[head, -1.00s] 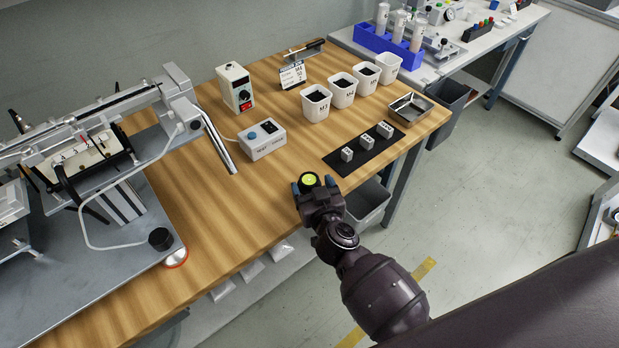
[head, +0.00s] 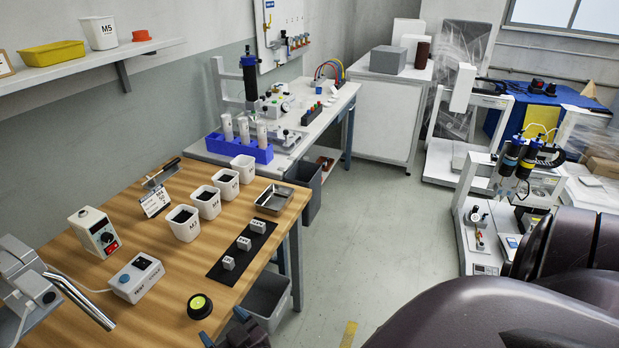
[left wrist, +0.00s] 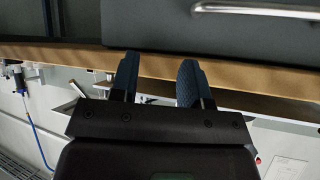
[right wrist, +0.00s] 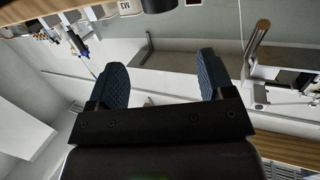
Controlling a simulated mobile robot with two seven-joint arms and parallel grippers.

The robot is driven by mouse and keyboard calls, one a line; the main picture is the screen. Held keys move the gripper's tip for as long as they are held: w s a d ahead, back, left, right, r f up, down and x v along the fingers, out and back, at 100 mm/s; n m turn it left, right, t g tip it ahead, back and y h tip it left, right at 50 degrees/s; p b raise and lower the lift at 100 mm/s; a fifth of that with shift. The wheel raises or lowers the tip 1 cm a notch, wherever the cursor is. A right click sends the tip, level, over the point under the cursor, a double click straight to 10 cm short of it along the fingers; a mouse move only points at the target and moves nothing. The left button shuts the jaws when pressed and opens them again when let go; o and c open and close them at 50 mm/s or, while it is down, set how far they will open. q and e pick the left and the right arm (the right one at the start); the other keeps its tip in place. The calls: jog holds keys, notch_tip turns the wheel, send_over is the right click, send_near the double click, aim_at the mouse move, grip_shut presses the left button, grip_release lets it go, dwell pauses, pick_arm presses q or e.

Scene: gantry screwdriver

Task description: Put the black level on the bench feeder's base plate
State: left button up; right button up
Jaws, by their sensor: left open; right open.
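The black level (head: 199,306) is a round black puck with a yellow-green top. It sits on the wooden bench near its front edge. My right gripper (head: 225,327) is open and empty just in front of it, partly cut off by the lower edge of the head view. The right wrist view shows the open fingers (right wrist: 162,75), with a dark round thing, probably the level, at the top edge. My left gripper (left wrist: 158,75) is open and empty in the left wrist view, below a bench edge. The feeder's base plate is outside the head view now; only a grey metal arm shows at far left.
On the bench (head: 165,235) stand white bins (head: 207,202), a metal tray (head: 273,199), a black mat (head: 243,252) with small white blocks, a button box (head: 137,277) and a control box (head: 94,232).

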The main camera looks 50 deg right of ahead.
jog(key=s+d+f+n+g, duration=0.1)
jog(key=s+d+f+g, duration=0.1)
jog(key=s, duration=0.6)
jog(key=s+d+f+g, duration=0.3)
jog(key=s+d+f, duration=0.1)
jog(key=s+d, duration=0.3)
jog(key=shift+s+d+f+n+y, duration=0.3)
jog(key=shift+s+n, duration=0.1)
jog(key=shift+s, duration=0.15)
jog(key=shift+o, duration=0.5)
jog(key=shift+s+d+g, duration=0.35)
jog(key=shift+g, duration=0.05)
